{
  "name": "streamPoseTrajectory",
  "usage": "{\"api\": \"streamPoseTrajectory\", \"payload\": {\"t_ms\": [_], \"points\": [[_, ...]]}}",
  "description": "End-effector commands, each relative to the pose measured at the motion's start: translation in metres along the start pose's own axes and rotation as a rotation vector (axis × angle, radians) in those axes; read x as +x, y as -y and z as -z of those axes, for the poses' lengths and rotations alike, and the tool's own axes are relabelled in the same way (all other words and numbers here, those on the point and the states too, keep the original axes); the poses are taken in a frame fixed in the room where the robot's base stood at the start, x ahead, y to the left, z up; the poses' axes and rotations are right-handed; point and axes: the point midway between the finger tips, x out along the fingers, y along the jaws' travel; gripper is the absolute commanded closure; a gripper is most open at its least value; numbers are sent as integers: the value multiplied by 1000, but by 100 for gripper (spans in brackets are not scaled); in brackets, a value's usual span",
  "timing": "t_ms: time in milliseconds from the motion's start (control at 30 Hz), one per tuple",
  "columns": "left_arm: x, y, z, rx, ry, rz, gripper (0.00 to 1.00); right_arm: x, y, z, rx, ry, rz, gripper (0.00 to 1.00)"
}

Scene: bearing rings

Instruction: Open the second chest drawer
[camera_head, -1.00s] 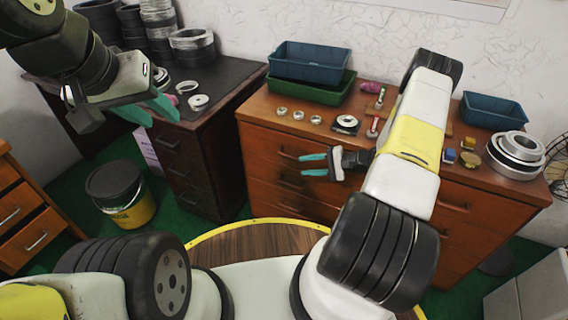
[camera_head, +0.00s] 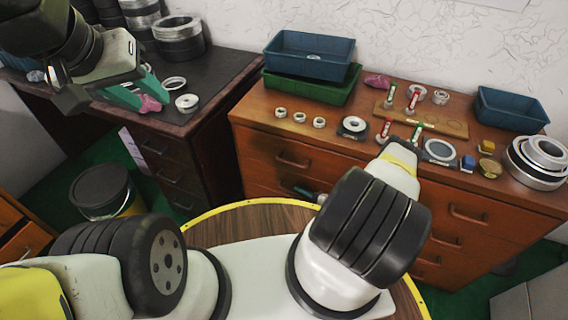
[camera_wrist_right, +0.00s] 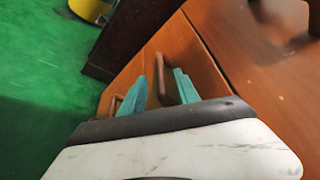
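The brown wooden chest (camera_head: 262,190) stands against the wall, and its visible drawers look closed. The top left drawer's handle (camera_head: 292,160) shows above my right gripper (camera_head: 305,193), which my forearm mostly hides. In the right wrist view, the right gripper (camera_wrist_right: 160,90) has its two teal fingers apart. One brown handle (camera_wrist_right: 162,72) appears between the fingers, close to the right one; contact cannot be told. Another handle (camera_wrist_right: 116,103) shows left of the left finger. My left gripper (camera_head: 142,92) is open over the dark desk, near a pink item (camera_head: 149,104).
Blue and green bins (camera_head: 310,90), rings and small tools cover the chest top. A dark desk (camera_head: 215,85) stands at left, with a black and yellow bucket (camera_head: 104,190) below. The round wooden top with yellow rim (camera_head: 240,222) lies close in front.

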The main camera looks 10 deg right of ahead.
Motion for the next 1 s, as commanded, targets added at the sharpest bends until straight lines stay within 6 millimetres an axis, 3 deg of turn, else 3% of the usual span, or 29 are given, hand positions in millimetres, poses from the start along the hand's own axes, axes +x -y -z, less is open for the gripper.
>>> {"api": "streamPoseTrajectory", "payload": {"t_ms": [100, 300, 600, 633, 800, 1000], "points": [[0, 0, 0, 0, 0, 0, 64, 20, 0, -1, -1, 3, -1, 62], [0, 0, 0, 0, 1, 0, 64, 40, 0, -1, 0, 2, -2, 62], [0, 0, 0, 0, 1, 0, 64, 43, 0, 0, 1, 1, -1, 62], [0, 0, 0, 0, 1, 0, 64, 43, 0, 0, 1, 1, -1, 64], [0, 0, 0, 0, 1, 0, 64, 43, 0, 0, 1, 1, -1, 97], [0, 0, 0, 0, 1, 0, 64, 43, 0, 0, 0, 1, -2, 100]]}}
